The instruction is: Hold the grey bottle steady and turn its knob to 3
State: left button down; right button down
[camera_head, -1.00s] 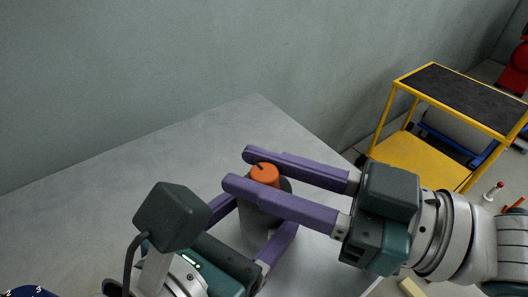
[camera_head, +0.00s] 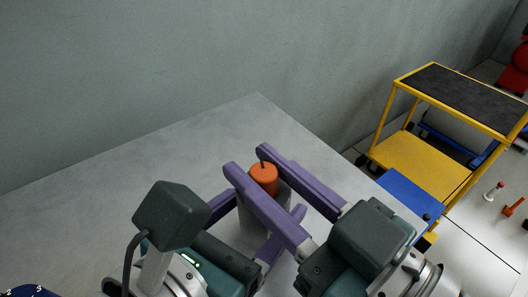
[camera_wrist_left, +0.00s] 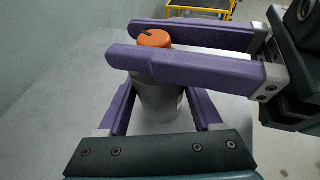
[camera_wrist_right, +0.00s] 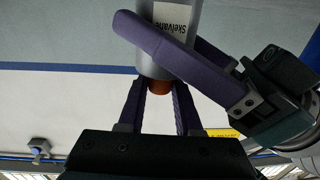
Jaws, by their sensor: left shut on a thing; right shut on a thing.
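The grey bottle (camera_head: 250,224) stands upright on the grey table. My left gripper (camera_wrist_left: 160,97) is shut around its body, one finger on each side. The orange knob (camera_head: 264,177) on top has a dark mark that points toward the back of the table in the head view. My right gripper (camera_head: 249,160) is shut on the knob, its fingers pointing up-left. The knob also shows between the right fingers in the right wrist view (camera_wrist_right: 159,87), with the bottle's white "Skelvane" label (camera_wrist_right: 172,22). No numbers around the knob can be read.
The grey table (camera_head: 120,210) is clear to the left and behind the bottle, up to the wall. A yellow cart (camera_head: 405,158) and a blue flat-topped thing (camera_head: 408,192) stand beyond the table at right. A dark blue thing marked 2 and 3 (camera_head: 28,291) shows at bottom left.

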pick_arm(q)
jog(key=shift+s+d, duration=0.1)
jog(key=shift+d, duration=0.05)
pick_arm(e)
jog(key=shift+a+r+m+t+h, duration=0.15)
jog(key=shift+r+m+t+h, duration=0.05)
jog(key=shift+m+t+h, duration=1.05)
jog(key=shift+h, duration=0.25)
jog(key=c, duration=0.8)
grip_release()
jog(key=shift+g, duration=0.25)
jog(key=shift+o, duration=1.1)
jog(key=shift+f, duration=0.15)
jog(key=shift+f, duration=0.1)
jog(key=shift+n, duration=0.35)
